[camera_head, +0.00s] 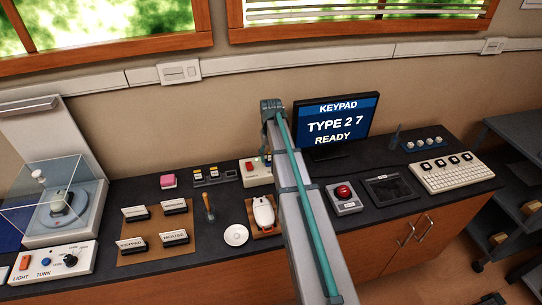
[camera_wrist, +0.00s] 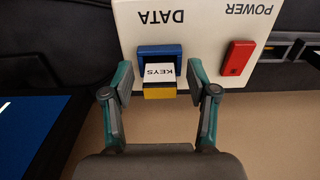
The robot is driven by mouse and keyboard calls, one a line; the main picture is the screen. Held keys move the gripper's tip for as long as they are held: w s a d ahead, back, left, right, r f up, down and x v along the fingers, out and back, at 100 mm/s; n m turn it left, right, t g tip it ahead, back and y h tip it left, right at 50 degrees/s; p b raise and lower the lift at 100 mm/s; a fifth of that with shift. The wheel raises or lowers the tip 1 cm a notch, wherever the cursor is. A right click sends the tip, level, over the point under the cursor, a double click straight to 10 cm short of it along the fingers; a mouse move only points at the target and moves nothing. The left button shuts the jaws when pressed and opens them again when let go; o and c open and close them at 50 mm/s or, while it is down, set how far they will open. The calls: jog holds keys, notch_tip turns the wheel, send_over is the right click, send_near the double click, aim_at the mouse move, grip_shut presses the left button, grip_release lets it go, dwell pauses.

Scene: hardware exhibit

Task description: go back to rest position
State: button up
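My gripper (camera_wrist: 159,88) is open in the wrist view. Its two fingers stand on either side of a small plug labelled KEYS (camera_wrist: 159,75), with a gap on each side. The plug has a white label and a yellow end, and sits at a blue socket (camera_wrist: 158,52) under the word DATA on a white box (camera_wrist: 208,30). In the head view the box (camera_head: 249,181) stands on the counter left of my arm. My arm rises through the middle of that view, and my fingers cannot be made out there.
A red POWER switch (camera_wrist: 237,58) is beside the right finger. The monitor (camera_head: 336,122) reads "KEYPAD TYPE 2 7 READY". A white mouse (camera_head: 263,213), a red button (camera_head: 344,192) and a keypad (camera_head: 450,172) are on the dark counter. A clear-covered machine (camera_head: 62,200) stands far left.

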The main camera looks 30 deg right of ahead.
jog(key=o, duration=0.5)
jog(key=shift+r, duration=0.15)
jog(key=shift+r+p, duration=2.05)
jog(key=shift+r, duration=1.3)
